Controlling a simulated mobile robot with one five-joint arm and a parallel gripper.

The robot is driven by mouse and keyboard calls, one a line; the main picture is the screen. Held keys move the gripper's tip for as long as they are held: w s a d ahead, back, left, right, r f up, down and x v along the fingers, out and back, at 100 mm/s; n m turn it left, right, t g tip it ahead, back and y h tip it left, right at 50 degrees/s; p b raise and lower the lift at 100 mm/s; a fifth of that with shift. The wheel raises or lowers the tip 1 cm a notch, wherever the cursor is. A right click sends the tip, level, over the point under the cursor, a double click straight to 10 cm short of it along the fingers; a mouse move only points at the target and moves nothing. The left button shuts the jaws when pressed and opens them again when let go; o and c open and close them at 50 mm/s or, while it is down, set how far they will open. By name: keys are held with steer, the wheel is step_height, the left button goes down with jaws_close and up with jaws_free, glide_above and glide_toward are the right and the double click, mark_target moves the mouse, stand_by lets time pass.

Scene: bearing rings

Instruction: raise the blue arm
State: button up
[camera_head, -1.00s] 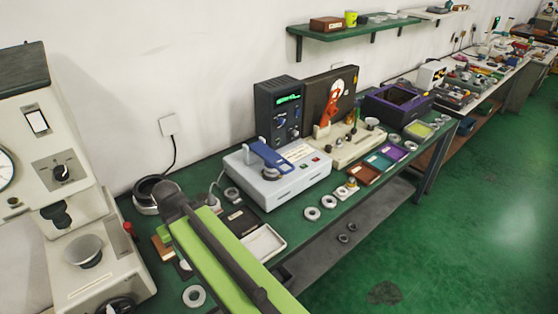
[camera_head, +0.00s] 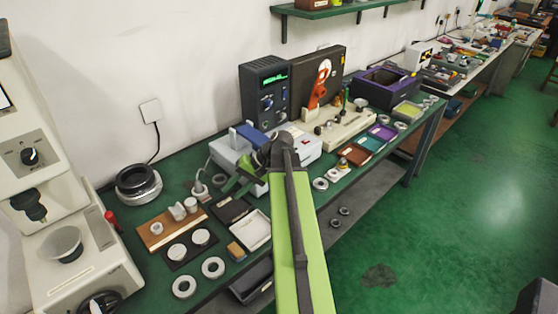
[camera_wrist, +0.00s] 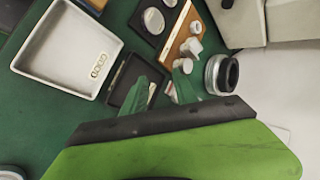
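The blue arm (camera_head: 252,137) sits on top of a light grey instrument (camera_head: 228,155) in the head view. My own arm and wrist hide much of the instrument and part of the blue arm. My gripper (camera_head: 226,186) has green fingers and is in front of the instrument's left side in the picture, pointing left, apart from the blue arm as far as I can tell. In the wrist view my gripper (camera_wrist: 160,78) is open, with its fingers apart and nothing held. The blue arm is not in the wrist view.
A white tray (camera_head: 262,236), a wooden block with pale parts (camera_head: 152,240) and a black plate with two discs (camera_head: 177,262) lie on the green bench. A dark ring stack (camera_head: 138,190) stands behind. A dark unit with a green display (camera_head: 248,100) stands behind the instrument.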

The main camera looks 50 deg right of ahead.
steer(key=s+d+r+m+t+h+b, duration=0.1)
steer(key=s+d+r+m+t, duration=0.15)
steer(key=s+d, duration=0.5)
steer(key=s+d+r+m+t+b, duration=0.1)
steer(key=s+d+r+m+t, duration=0.2)
steer(key=d, duration=0.7)
steer(key=s+d+r+m+t+h+b, duration=0.1)
steer(key=s+d+r+t, duration=0.25)
steer(key=s+d, duration=0.45)
steer(key=shift+t, duration=0.3)
steer(key=b+x, duration=0.2)
steer(key=x, duration=0.7)
steer(key=b+x, duration=0.2)
steer(key=x, duration=0.7)
steer(key=shift+w+d+f, duration=0.1)
steer(key=shift+w+f, duration=0.05)
steer(key=shift+f, duration=0.1)
jaws_close()
steer(key=shift+f, duration=0.1)
